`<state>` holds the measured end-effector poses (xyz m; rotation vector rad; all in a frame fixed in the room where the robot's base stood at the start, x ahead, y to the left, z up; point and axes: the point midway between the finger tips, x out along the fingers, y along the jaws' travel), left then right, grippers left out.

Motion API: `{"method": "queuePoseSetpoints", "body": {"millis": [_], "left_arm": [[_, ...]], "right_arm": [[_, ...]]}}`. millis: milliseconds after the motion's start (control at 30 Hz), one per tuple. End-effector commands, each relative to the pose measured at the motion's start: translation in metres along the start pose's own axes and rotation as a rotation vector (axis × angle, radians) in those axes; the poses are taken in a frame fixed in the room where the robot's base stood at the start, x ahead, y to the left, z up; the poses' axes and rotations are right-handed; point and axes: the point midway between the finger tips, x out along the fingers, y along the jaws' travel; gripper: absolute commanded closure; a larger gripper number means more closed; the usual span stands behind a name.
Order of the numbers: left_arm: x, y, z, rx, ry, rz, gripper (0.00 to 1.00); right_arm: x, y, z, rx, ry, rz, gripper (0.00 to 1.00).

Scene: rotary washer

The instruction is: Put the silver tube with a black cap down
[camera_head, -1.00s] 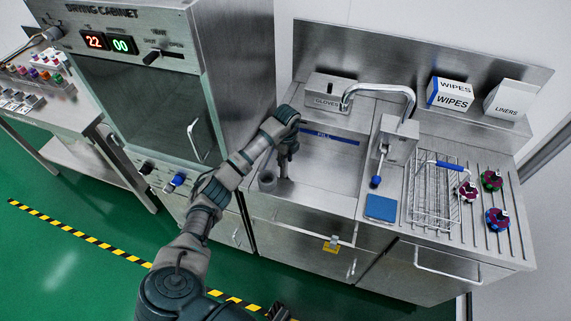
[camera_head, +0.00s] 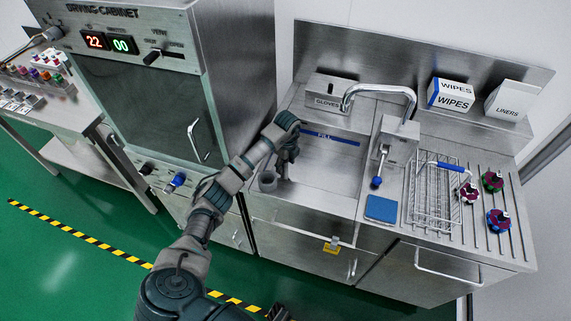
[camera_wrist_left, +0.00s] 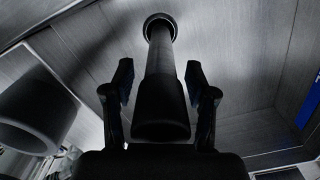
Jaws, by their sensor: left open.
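My left gripper (camera_head: 288,165) reaches down into the left part of the steel sink basin (camera_head: 335,172). In the left wrist view, the silver tube with a black cap (camera_wrist_left: 160,52) stands between the two fingers of the open left gripper (camera_wrist_left: 160,92). Its black cap (camera_wrist_left: 160,108) is nearest the camera, and a gap shows on each side of the cap. The tube's far end meets a round ring on the basin floor. In the head view the tube is mostly hidden by the gripper. My right gripper cannot be made out.
A faucet (camera_head: 385,92), blue sponge (camera_head: 381,208) and wire rack (camera_head: 434,195) lie to the right. The basin's right part is clear.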

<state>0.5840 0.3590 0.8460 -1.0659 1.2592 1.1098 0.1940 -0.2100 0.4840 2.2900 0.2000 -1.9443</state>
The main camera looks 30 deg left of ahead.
Motion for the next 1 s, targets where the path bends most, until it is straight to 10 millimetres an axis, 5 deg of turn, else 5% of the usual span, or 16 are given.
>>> {"method": "queuePoseSetpoints", "body": {"millis": [500, 1000], "left_arm": [[-0.103, -0.001, 0.000, 0.000, -0.001, -0.004, 0.43], [-0.119, 0.000, 0.000, 0.000, 0.000, -0.001, 0.43]], "right_arm": [[0.017, 0.002, 0.012, -0.004, -0.004, 0.003, 0.60], [0.021, -0.001, 0.018, -0.005, -0.011, -0.001, 0.60]]}}
